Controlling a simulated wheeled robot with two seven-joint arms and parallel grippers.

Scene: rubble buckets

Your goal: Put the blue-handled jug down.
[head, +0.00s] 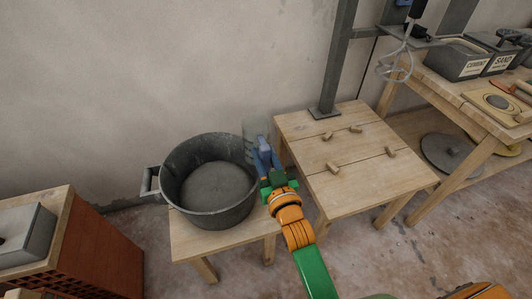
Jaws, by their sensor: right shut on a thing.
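The blue-handled jug (252,127) is pale and see-through, and it looks upright just right of the large grey tub. Its blue handle (264,148) faces my right arm. My right gripper (266,166) is shut on the jug at its handle, with the green and orange arm reaching up from below. The gripper and tub hide the jug's lower part, so I cannot tell whether its base touches anything. My left gripper is not in view.
The large grey tub (215,205) stands on a low wooden table (190,242), filling most of it. A wooden table (345,180) with several small pegs stands to the right, its top mostly clear. A workbench (455,92) with labelled bins is further right. A brick stack (105,250) is at left.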

